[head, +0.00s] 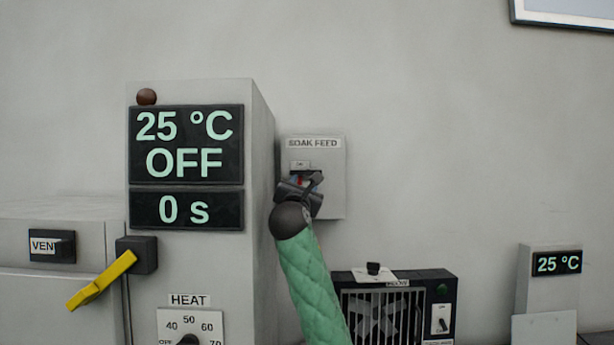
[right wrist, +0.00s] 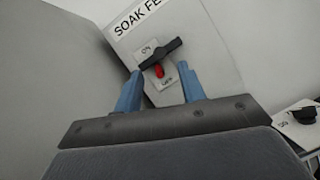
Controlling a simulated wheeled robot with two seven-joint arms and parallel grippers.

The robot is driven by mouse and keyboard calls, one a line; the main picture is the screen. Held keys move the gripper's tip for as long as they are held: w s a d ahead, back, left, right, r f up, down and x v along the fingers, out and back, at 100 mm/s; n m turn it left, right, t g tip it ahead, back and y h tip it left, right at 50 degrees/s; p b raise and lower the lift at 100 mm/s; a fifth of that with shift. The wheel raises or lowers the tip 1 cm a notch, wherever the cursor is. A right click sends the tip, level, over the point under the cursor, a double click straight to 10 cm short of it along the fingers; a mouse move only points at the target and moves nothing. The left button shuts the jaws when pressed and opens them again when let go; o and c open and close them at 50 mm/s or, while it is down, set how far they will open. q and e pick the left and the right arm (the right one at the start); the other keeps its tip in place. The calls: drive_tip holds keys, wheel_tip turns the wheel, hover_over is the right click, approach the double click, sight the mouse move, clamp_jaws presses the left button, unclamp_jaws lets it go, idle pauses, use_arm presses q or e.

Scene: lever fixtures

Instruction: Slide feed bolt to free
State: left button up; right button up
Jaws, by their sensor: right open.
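The feed bolt (right wrist: 160,54) is a dark bar handle on the pale SOAK FEED box (head: 331,190), which hangs on the wall right of the tall cabinet. In the right wrist view a red part (right wrist: 159,71) shows just below the bar, between two small labels; the lower label is too small to read surely. My right gripper (head: 302,187) is in front of the box and hides much of the bolt in the head view. Its two blue fingers (right wrist: 160,82) are open, one on each side below the bar, with nothing clearly held. Contact with the bar cannot be told. My left gripper is not in view.
The tall cabinet (head: 262,140) stands close left of the box, with 25 °C, OFF and 0 s displays. A yellow lever (head: 101,280) sticks out at left. A black fan unit (head: 398,275) is below right. The wall right of the box is bare.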

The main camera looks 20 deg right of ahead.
sight(308, 173)
drive_tip(key=p+x, duration=0.1)
drive_tip(key=x, duration=0.5)
drive_tip(key=shift+w, duration=0.15)
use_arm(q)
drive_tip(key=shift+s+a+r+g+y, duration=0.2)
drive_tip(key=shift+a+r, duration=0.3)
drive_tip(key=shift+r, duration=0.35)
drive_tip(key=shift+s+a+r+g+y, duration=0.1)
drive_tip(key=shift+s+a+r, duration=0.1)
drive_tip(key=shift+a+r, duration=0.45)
use_arm(e)
drive_tip(key=shift+w+d+r, duration=0.2)
drive_tip(key=shift+w+d, duration=0.1)
drive_tip(key=shift+w, duration=0.2)
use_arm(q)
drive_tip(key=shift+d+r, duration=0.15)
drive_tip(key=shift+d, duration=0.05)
use_arm(e)
clamp_jaws()
